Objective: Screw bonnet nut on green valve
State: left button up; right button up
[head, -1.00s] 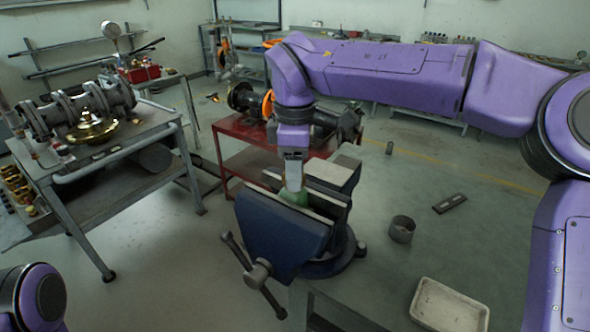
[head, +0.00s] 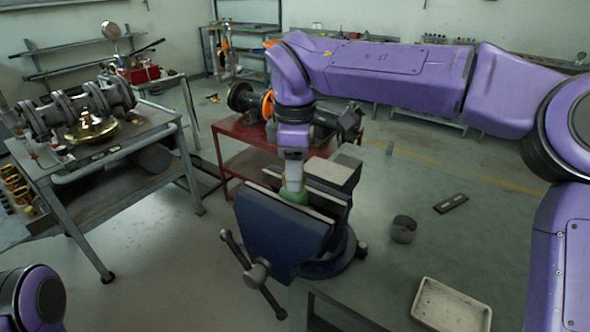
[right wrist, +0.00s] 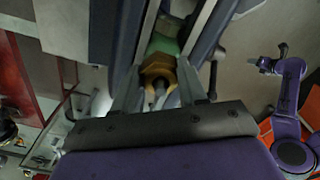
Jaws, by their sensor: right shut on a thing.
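The green valve (head: 296,195) is clamped between the jaws of the blue vise (head: 285,235) and shows only in part. In the right wrist view, the green body (right wrist: 166,43) sits between the vise jaws. A brass-coloured bonnet nut (right wrist: 158,71) is at its near end, around a grey stem. My right gripper (head: 293,178) points down over the valve. In the right wrist view its two fingers (right wrist: 158,88) are shut on the nut from both sides. The nut's contact with the valve threads is hidden. My left arm shows at the right of the wrist view; its gripper (right wrist: 265,64) is small and dark.
The vise handle (head: 257,272) sticks out at the front left. A left table (head: 110,150) bears flanged pipework. A red cart (head: 240,130) stands behind.

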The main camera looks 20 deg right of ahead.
jog(key=o, duration=1.2)
jog(key=shift+r+p, duration=2.3)
jog(key=shift+r, duration=1.25)
